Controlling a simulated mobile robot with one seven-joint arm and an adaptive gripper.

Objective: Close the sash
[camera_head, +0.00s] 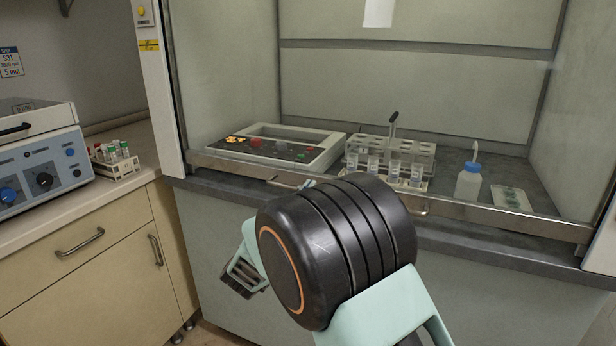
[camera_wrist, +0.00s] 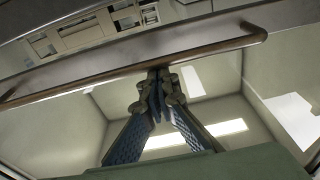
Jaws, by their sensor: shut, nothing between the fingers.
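The sash's metal bottom rail (camera_head: 500,219) runs across the front of the hood in the head view, low and close to the dark sill (camera_head: 470,243). I cannot tell whether rail and sill touch. The rail carries bar handles; part of one handle (camera_head: 283,184) shows left of my arm. In the wrist view a long handle bar (camera_wrist: 100,76) crosses the upper half. My gripper (camera_wrist: 160,72) is shut and empty, its fingertips at the middle of this bar. Whether they touch it is unclear. My arm hides the fingertips in the head view.
Inside the hood stand a tray-like instrument (camera_head: 275,147), a tube rack (camera_head: 390,158), a blue-capped bottle (camera_head: 468,182) and a flat plate (camera_head: 511,198). To the left, a counter (camera_head: 70,200) holds a blue-fronted device (camera_head: 40,178) and a small tube rack (camera_head: 115,168).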

